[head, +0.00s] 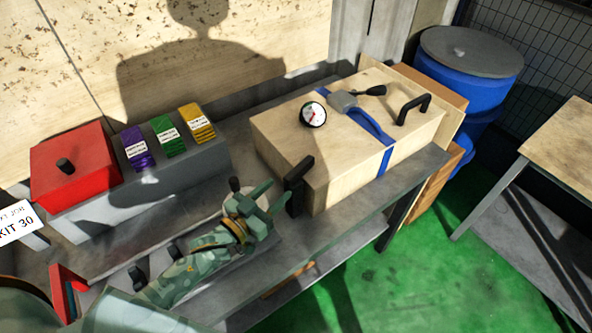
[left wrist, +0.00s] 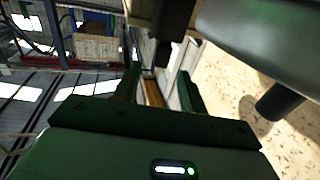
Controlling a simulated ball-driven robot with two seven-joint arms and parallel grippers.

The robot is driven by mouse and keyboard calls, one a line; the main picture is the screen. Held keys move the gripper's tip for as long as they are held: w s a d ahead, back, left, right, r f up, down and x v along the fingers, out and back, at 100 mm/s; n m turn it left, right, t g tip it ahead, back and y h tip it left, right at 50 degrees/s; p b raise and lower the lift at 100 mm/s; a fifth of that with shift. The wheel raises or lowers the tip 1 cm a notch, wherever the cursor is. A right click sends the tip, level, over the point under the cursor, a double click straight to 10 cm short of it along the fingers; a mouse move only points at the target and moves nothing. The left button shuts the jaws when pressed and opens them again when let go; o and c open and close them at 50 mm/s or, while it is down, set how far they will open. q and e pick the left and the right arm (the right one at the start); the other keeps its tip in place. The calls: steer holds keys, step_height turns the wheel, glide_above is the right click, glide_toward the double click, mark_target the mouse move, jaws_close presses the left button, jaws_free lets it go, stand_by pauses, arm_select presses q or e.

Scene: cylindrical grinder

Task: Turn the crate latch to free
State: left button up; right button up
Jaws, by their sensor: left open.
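The wooden crate (head: 335,135) sits on the grey bench with a blue strap (head: 368,122) over it. On its lid are a round white-faced dial (head: 313,114) with a red mark, and a grey buckle (head: 343,101) with a black lever (head: 370,91). I cannot tell which part is the latch. A black handle (head: 297,185) stands at the crate's near left end. My left gripper (head: 277,193) is open and empty just left of this handle, below the lid. In the left wrist view its fingers (left wrist: 160,85) are apart, with a black bar (left wrist: 174,32) beyond them. My right gripper is not in view.
A red box (head: 75,160) and purple, green and yellow labelled stacks (head: 168,142) stand on the bench to the left. A second black handle (head: 413,108) is at the crate's far end. A blue drum (head: 470,80) stands behind. The green floor (head: 385,280) at right is clear.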

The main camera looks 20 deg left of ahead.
mark_target(296, 170)
arm_select(q)
steer(key=x, duration=0.8)
steer(key=shift+w+d+b, duration=0.1)
steer(key=shift+w+b, duration=0.25)
steer(key=shift+b, duration=0.05)
jaws_close()
